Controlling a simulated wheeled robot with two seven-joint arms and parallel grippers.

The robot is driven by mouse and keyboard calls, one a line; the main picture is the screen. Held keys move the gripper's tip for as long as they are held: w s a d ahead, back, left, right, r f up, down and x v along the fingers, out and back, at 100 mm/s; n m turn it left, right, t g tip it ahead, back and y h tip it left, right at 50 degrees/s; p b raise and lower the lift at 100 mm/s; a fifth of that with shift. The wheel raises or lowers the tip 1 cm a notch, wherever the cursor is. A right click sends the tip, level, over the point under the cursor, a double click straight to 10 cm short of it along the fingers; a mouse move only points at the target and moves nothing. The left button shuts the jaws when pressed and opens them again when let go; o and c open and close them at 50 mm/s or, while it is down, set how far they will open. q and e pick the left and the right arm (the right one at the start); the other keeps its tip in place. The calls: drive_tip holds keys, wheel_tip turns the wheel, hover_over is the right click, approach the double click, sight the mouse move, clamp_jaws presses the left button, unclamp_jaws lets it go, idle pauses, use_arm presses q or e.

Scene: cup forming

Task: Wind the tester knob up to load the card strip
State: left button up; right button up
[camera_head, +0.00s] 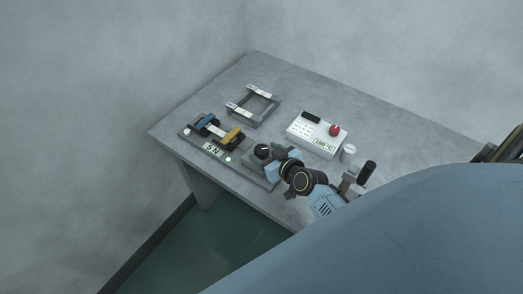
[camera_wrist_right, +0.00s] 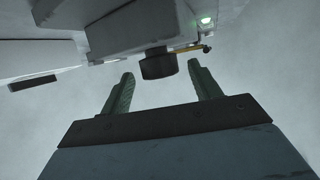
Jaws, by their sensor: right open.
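The tester (camera_head: 188,132) stands near the left front edge of the table, with a blue clamp (camera_head: 207,121), a yellow clamp (camera_head: 232,136) and a display that seems to read 5 N. A pale card strip (camera_head: 217,130) lies between the clamps. The dark tester knob (camera_head: 262,150) is at the tester's right end, and it also shows in the right wrist view (camera_wrist_right: 157,64). My right gripper (camera_wrist_right: 161,74) is open, its green fingers apart on either side of the knob with visible gaps. In the head view my right gripper (camera_head: 271,158) partly hides the tester's right end. My left gripper is out of view.
A dark frame (camera_head: 263,96) with pale bars stands behind the tester. A white box (camera_head: 304,136) with a red knob (camera_head: 334,130) and a temperature display is to the right. A white cylinder (camera_head: 348,152) stands near my right arm. The far right tabletop is clear.

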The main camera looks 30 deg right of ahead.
drive_tip(key=shift+x, duration=1.4)
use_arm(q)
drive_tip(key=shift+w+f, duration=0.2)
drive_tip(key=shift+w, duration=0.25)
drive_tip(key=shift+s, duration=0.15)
use_arm(e)
drive_tip(key=shift+c, duration=0.3)
